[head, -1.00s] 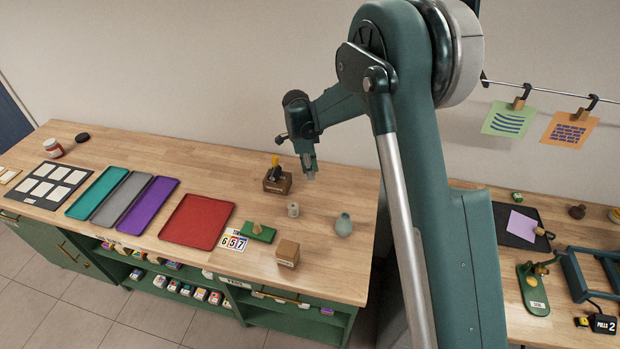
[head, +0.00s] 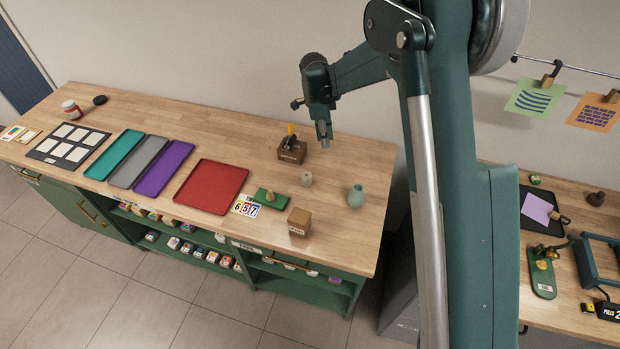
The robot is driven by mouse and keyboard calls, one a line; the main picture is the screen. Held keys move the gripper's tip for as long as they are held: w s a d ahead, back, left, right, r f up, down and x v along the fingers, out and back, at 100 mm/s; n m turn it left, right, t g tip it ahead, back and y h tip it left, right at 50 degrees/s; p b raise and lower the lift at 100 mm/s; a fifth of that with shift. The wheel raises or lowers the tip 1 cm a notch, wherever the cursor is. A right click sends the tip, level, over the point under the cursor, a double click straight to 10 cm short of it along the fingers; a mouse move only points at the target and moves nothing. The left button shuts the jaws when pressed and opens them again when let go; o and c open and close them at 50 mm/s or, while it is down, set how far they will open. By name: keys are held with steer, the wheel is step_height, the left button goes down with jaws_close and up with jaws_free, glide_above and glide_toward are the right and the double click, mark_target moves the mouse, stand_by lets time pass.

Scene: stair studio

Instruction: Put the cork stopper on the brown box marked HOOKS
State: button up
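A small pale tan cylinder (head: 307,179), which looks like the cork stopper, stands on the wooden bench top. A light brown box (head: 299,222) sits near the bench's front edge with a small label too small to read. A darker brown box (head: 292,150) with a label and a yellow-and-black item on top stands farther back. I cannot tell from the lettering which box says HOOKS. My gripper (head: 325,143) hangs pointing down above the bench, behind the cylinder and right of the dark box, apart from both. Its fingers are too small to judge, and no held object shows.
A grey-green vase (head: 356,196) stands right of the cylinder. A green block with a wooden knob (head: 270,199), a number card (head: 246,208) and a red tray (head: 211,188) lie left. Bare wood surrounds the cylinder. My arm hides part of the right side.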

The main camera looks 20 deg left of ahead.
steer(key=s+a+r, duration=0.1)
steer(key=s+r, duration=0.2)
steer(key=s, duration=0.5)
steer(key=s+a+r, duration=0.1)
steer(key=s+r, duration=0.2)
steer(key=s, duration=0.5)
step_height(320, 180, up, 3)
steer(key=n, duration=0.1)
glide_above(300, 216)
steer(key=shift+s+a+f+b, duration=0.1)
steer(key=shift+a+b, duration=0.15)
steer(key=shift+b, duration=0.15)
steer(key=shift+f, duration=2.95)
steer(key=shift+f, duration=2.05)
steer(key=shift+f+b, duration=0.2)
steer(key=shift+b, duration=0.1)
